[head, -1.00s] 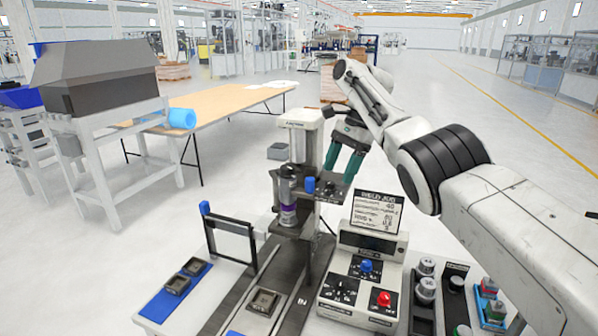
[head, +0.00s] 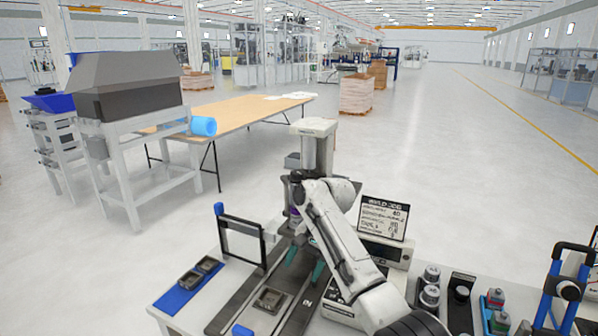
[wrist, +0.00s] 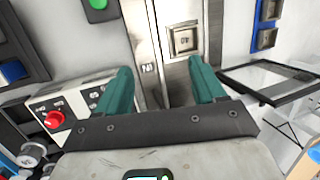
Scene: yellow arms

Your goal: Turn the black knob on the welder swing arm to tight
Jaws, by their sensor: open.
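The welder (head: 318,152) stands at the middle of the bench, with a pale grey column and cap. My arm covers most of its swing arm, and I cannot make out the black knob in either current view. A purple-banded cylinder (head: 294,214) shows beside the column, partly covered. My gripper (head: 303,272) points down in front of the welder, its two teal fingers apart with nothing between them. In the wrist view my gripper (wrist: 158,66) is over the slide rail (wrist: 148,52) and a square metal fixture (wrist: 184,40); no knob lies between the fingers.
A control box (head: 386,250) with a display sign stands right of my arm. The wrist view shows its red button (wrist: 54,119). A black upright frame (head: 241,240) and a blue tray (head: 172,300) are at left. Grey cylinders (head: 430,275) and a blue-handled device (head: 568,290) stand at right.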

